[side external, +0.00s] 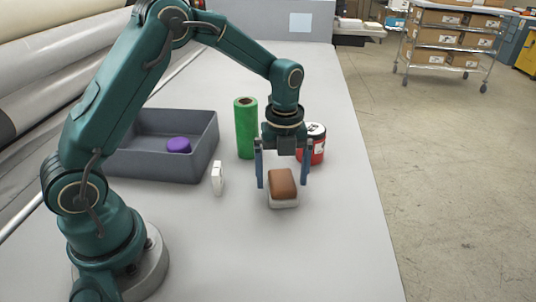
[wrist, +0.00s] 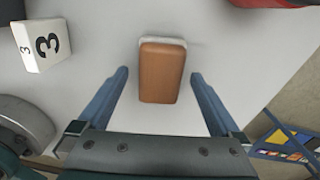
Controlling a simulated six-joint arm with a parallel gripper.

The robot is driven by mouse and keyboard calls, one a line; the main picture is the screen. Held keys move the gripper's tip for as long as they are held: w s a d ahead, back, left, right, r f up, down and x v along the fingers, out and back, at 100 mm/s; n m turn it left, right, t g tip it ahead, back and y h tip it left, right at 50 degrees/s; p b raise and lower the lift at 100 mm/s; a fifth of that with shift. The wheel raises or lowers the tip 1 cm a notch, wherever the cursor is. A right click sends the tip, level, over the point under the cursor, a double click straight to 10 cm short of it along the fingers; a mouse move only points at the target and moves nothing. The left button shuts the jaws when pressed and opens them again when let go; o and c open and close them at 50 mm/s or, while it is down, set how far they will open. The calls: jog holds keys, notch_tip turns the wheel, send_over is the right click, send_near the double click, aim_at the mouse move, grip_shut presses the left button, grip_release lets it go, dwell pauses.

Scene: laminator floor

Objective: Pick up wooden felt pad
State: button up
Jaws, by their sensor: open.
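The wooden felt pad (side external: 283,184) is a brown block with a pale felt layer beneath, lying on the grey table. In the wrist view the pad (wrist: 162,72) sits between the fingers and slightly beyond their tips, brown side up. My gripper (side external: 283,182) is open and points down over the pad, one finger on each side. In the wrist view my gripper (wrist: 159,73) has a clear gap on both sides of the pad. The fingers do not appear to touch it.
A white number block (side external: 217,178) marked 3 stands left of the pad. A green roll (side external: 245,128) and a red container (side external: 314,144) stand behind. A grey bin (side external: 196,160) holds a purple round object (side external: 179,146). The table front and right are clear.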

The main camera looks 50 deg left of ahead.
jog(key=shift+f, duration=1.15)
jog(key=shift+c, duration=0.3)
jog(key=c, duration=1.3)
jog(key=shift+o, duration=0.2)
jog(key=shift+r, duration=0.15)
